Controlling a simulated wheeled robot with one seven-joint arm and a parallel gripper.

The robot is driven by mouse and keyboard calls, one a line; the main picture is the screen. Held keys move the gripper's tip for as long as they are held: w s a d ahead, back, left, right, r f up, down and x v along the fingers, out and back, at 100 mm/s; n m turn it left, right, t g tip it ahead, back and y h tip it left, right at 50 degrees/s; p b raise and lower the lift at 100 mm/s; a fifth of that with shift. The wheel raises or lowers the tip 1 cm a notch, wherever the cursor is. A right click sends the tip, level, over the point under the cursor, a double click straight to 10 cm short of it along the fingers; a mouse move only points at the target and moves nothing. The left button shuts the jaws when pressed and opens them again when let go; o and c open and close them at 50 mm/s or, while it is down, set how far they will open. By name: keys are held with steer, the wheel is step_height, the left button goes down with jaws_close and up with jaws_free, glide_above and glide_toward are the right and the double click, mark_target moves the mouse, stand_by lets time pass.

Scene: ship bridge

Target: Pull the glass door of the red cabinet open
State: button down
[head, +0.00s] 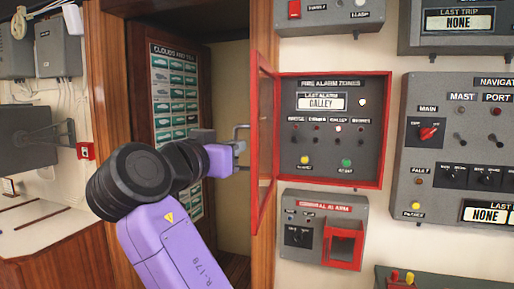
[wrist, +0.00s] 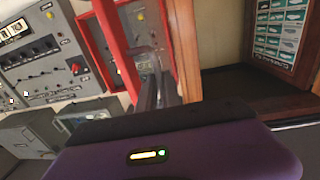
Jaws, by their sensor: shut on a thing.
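The red cabinet (head: 387,130) is on the white wall in the head view, with a grey fire alarm panel (head: 330,130) inside it. Its red-framed glass door (head: 263,145) is swung out from the cabinet's left side and stands nearly edge-on to me, so the panel is exposed. A metal handle (head: 240,128) sticks out to the left of the door. My gripper (head: 240,148) is at this handle and shut on it. In the wrist view the fingers (wrist: 157,85) meet at the handle, beside the red door frame (wrist: 116,50). The fingertips are partly hidden.
A general alarm box (head: 325,230) sits below the cabinet, and a navigation panel (head: 460,150) is to its right. Left of the door are a wooden post (head: 262,40) and a recess with a cloud chart (head: 175,110). A green box (head: 420,280) is at lower right.

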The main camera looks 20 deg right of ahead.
steer(key=shift+w+a+f, duration=0.1)
steer(key=shift+w+a, duration=0.85)
steer(key=shift+a, duration=0.15)
steer(key=c, duration=1.5)
jaws_free()
steer(key=shift+w, duration=0.1)
steer(key=shift+a, duration=0.1)
steer(key=shift+b+v, duration=1.35)
steer(key=shift+v, duration=2.55)
